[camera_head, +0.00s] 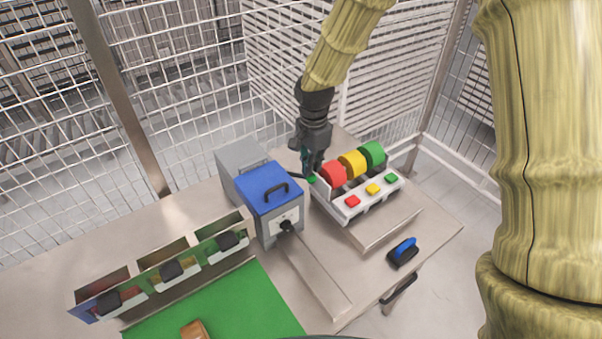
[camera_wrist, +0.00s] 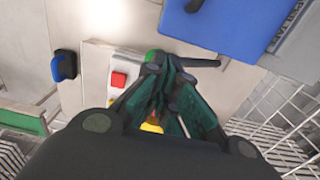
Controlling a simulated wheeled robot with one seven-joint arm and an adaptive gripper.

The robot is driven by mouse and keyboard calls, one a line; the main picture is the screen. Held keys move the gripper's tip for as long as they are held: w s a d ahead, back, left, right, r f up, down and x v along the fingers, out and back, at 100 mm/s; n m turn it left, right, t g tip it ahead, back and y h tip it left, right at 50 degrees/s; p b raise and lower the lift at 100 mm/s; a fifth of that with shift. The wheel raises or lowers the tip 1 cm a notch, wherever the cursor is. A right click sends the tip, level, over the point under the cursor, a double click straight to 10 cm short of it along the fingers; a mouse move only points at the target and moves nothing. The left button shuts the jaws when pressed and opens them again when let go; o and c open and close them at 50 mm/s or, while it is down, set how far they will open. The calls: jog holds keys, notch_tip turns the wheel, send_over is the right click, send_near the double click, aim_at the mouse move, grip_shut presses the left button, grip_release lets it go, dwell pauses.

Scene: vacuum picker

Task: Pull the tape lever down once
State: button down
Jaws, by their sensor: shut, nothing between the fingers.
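The tape dispenser (camera_head: 352,208) is a white unit with red, yellow and green rolls and matching square buttons. A dark lever (camera_head: 297,176) with a green end sticks out on its left side, towards the blue-lidded machine. In the wrist view the lever (camera_wrist: 200,62) runs right from the green end, close by my fingertips. My gripper (camera_head: 310,172) points down at the lever's green end, beside the red roll. In the wrist view my gripper (camera_wrist: 160,62) is shut with nothing between its fingers. I cannot tell whether it touches the lever. The fingers hide part of the dispenser.
A grey machine with a blue lid (camera_head: 268,186) stands close on the left. A blue-handled tool (camera_head: 403,251) lies at the table's right front. Open bins (camera_head: 165,270) and a green mat (camera_head: 225,305) are at the left. Wire fencing (camera_head: 190,80) rises behind the table.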

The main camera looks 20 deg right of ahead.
jog(key=shift+s+f, duration=0.2)
jog(key=shift+f, duration=0.2)
jog(key=shift+f+b, duration=0.25)
jog(key=shift+b, duration=0.05)
jog(key=shift+w+f, duration=0.45)
jog(key=shift+f, duration=0.15)
jog(key=shift+s, duration=0.1)
jog(key=shift+s+r, duration=0.1)
jog(key=shift+s+f+b, duration=0.2)
jog(key=shift+f+b, duration=0.1)
jog(key=shift+f, duration=0.1)
jog(key=shift+s+d+f+b, duration=0.3)
jog(key=shift+s+f, duration=0.6)
